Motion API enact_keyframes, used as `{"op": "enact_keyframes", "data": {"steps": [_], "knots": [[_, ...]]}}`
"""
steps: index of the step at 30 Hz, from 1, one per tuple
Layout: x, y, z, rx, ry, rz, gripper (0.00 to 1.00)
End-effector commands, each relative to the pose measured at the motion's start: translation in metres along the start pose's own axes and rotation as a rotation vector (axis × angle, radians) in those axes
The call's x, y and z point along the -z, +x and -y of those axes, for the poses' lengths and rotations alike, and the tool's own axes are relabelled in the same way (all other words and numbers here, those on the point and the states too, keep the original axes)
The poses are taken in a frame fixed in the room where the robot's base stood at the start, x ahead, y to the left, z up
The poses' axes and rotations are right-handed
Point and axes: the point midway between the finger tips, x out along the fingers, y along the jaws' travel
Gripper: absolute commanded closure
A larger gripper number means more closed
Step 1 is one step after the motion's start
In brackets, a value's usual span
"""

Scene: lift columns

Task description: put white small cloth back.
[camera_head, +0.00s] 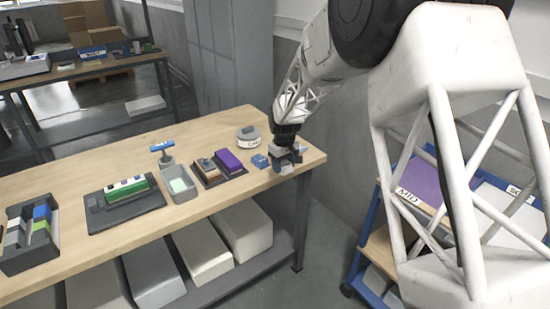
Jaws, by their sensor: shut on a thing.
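My gripper (285,151) is at the right end of the wooden workbench (107,235), pointing down close to its top. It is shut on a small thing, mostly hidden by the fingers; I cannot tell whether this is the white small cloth. A dark grey block-like shape (284,166) shows at the fingertips, and I cannot tell whether it touches the bench. A pale piece (179,185) lies in an open grey bin (188,196) left of my gripper; I cannot tell whether it is cloth.
Just left of my gripper are small blue pieces (260,161), a round labelled container (248,134) and a dark tray (208,179) with a purple block (228,162). Further left are a green-topped block (127,189) and a divided organizer (31,240). A blue-framed cart (364,235) stands right.

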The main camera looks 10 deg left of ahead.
Motion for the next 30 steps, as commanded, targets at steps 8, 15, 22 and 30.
{"op": "enact_keyframes", "data": {"steps": [8, 15, 22, 30], "knots": [[-0.001, 0.001, 0.000, 0.000, 0.000, 0.001, 0.73], [0.006, 0.002, -0.003, 0.001, 0.000, 0.002, 0.73], [0.027, 0.005, -0.012, 0.001, 0.000, 0.003, 0.73], [0.059, 0.008, -0.026, 0.001, 0.000, 0.001, 0.73]]}}
